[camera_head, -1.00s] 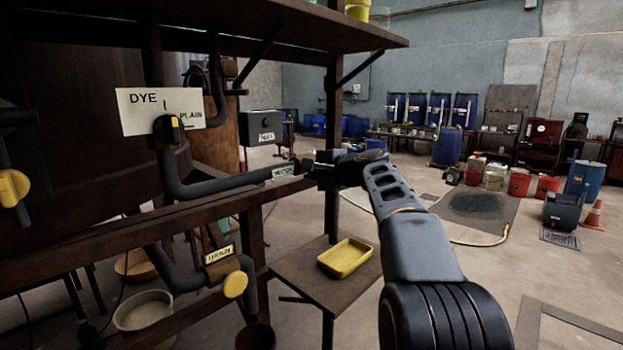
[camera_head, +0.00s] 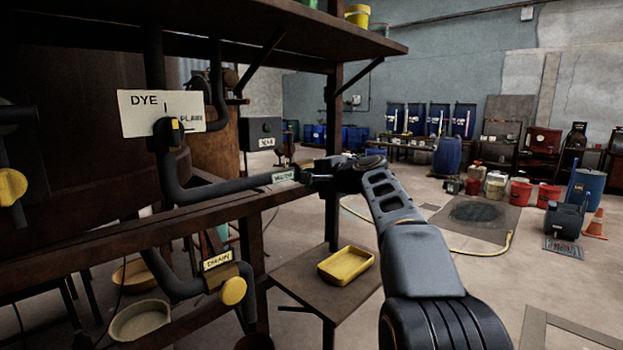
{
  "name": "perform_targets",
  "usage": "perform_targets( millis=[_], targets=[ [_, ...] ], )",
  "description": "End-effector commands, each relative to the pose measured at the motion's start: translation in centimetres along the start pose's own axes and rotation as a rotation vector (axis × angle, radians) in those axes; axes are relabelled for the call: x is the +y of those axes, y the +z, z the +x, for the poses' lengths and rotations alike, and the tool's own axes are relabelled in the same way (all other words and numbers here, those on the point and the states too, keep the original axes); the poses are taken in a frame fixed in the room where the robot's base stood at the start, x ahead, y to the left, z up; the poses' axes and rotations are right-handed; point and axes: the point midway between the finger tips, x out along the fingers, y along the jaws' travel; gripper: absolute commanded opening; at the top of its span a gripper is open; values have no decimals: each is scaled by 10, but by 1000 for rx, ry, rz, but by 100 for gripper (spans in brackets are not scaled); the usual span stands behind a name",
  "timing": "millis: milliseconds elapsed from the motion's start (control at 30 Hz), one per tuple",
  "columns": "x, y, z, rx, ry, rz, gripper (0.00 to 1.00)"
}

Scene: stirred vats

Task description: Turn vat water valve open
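A dark pipe (camera_head: 225,186) runs right from below the DYE/PLAIN sign (camera_head: 160,113). A small pale green label (camera_head: 283,176), too small to read surely, sits at its right end. My gripper (camera_head: 308,176) is at that end, just right of the label. The gripper is dark and seen from behind and the side, so its fingers and any contact with a valve handle cannot be made out. The water valve's handle is not clearly visible there. A yellow knob (camera_head: 177,131) sits under the sign. Below, a yellow round handle (camera_head: 233,290) is beside the DRAIN label (camera_head: 217,260).
A rusty beam (camera_head: 130,236) runs beneath the pipe, and an upright post (camera_head: 333,120) stands behind my gripper. A shelf (camera_head: 290,24) hangs above. A yellow tray (camera_head: 346,264) rests on a low table (camera_head: 305,292). Open floor lies to the right.

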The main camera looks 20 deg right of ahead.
Motion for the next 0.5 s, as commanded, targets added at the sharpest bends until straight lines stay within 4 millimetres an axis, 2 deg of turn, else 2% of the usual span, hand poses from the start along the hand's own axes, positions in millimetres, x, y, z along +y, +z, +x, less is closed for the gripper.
perform_targets(
  millis=[33, 167, 367, 500],
  targets=[
    [0, 0, 0, 0, -1, 1, 33],
    [-1, 0, 0, 1, -2, 1, 45],
    [-1, 0, -1, 2, -3, 2, 45],
    [-2, -1, -8, 3, -4, 2, 45]
  ],
)
